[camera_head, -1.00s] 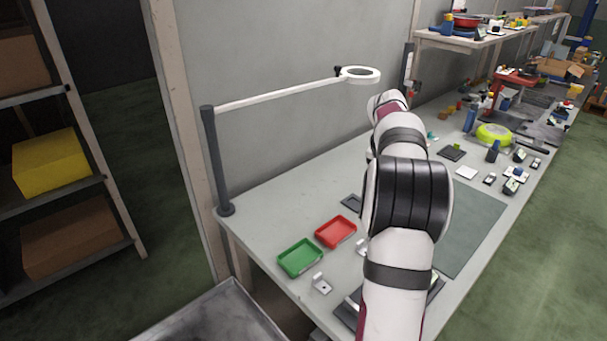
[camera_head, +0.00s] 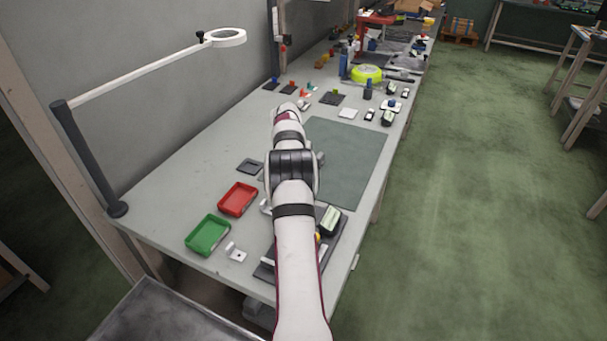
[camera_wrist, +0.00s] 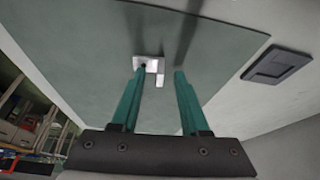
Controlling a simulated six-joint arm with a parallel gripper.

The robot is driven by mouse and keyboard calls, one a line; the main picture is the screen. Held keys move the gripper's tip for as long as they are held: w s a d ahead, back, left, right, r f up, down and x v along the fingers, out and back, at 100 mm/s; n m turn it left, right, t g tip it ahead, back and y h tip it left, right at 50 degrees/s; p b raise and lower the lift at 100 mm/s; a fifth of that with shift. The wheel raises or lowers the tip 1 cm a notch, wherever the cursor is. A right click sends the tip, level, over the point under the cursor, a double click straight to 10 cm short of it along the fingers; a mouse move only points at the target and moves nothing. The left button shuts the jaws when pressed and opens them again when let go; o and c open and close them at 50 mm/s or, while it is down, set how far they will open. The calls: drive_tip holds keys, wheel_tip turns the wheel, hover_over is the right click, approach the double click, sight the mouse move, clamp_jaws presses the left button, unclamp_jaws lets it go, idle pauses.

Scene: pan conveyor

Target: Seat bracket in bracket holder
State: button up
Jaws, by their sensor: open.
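A small shiny L-shaped metal bracket (camera_wrist: 151,64) lies on the dark green mat (camera_wrist: 90,40) in the wrist view. My gripper (camera_wrist: 159,71) has two teal fingers spread apart. The left fingertip overlaps the bracket's left edge in the picture; I cannot tell whether they touch. The right finger is clear of it. A dark square plate with a recess, which looks like the bracket holder (camera_wrist: 285,58), lies off the mat at the right. In the head view this holder (camera_head: 250,166) is on the bench left of the mat, and my arm hides the gripper.
A red tray (camera_head: 238,199) and a green tray (camera_head: 208,235) sit at the near left, with a small white bracket-like part (camera_head: 235,252) beside the green one. A lamp on an arm (camera_head: 224,38) overhangs the bench. Parts crowd the far end. The mat (camera_head: 352,165) is mostly clear.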

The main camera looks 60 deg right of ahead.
clamp_jaws()
drive_tip(key=shift+r, duration=0.1)
idle(0.3)
